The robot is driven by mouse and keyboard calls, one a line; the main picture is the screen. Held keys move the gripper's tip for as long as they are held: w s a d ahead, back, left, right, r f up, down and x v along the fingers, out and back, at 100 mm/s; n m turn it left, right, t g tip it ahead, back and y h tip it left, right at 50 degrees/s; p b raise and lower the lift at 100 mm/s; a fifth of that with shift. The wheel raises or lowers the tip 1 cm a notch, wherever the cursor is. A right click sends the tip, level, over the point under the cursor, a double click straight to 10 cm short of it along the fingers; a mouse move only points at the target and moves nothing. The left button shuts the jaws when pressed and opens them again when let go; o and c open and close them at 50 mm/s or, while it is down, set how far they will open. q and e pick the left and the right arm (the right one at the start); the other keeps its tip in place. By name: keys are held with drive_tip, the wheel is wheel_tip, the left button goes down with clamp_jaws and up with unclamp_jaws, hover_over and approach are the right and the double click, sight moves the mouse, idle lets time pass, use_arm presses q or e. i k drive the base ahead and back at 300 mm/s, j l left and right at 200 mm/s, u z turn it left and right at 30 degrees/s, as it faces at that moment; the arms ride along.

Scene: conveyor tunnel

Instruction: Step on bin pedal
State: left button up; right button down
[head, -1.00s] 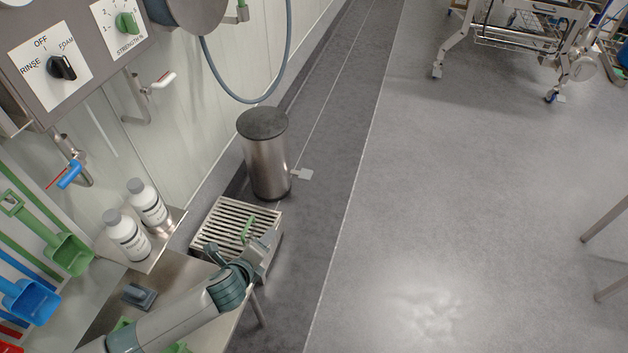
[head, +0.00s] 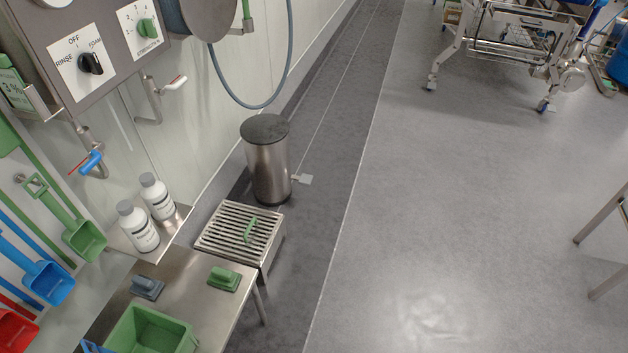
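A cylindrical steel pedal bin (head: 268,165) with a dark round lid stands upright on the dark floor strip beside the wall. Its lid is shut. The flat, pale pedal (head: 304,179) sticks out from the bin's base to the right, just above the floor. Nothing touches the pedal. Neither of my grippers shows in the head view.
A slatted steel stand (head: 240,236) with a green item stands in front of the bin. A steel table (head: 197,297) with a green tub (head: 150,330) and brushes is nearer. A wheeled metal frame (head: 510,40) stands far right. The middle floor is clear.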

sight(305, 179)
drive_tip(key=i+l+z, duration=0.1)
drive_tip(key=i+z, duration=0.2)
drive_tip(key=i, duration=0.3)
drive_tip(key=i+l+u, duration=0.1)
drive_tip(key=i, duration=0.3)
drive_tip(key=i+l+u, duration=0.1)
drive_tip(key=i, duration=0.3)
drive_tip(key=i+l+u, duration=0.1)
drive_tip(key=i, duration=0.3)
drive_tip(key=i+l+u, duration=0.6)
drive_tip(key=i+j, duration=0.1)
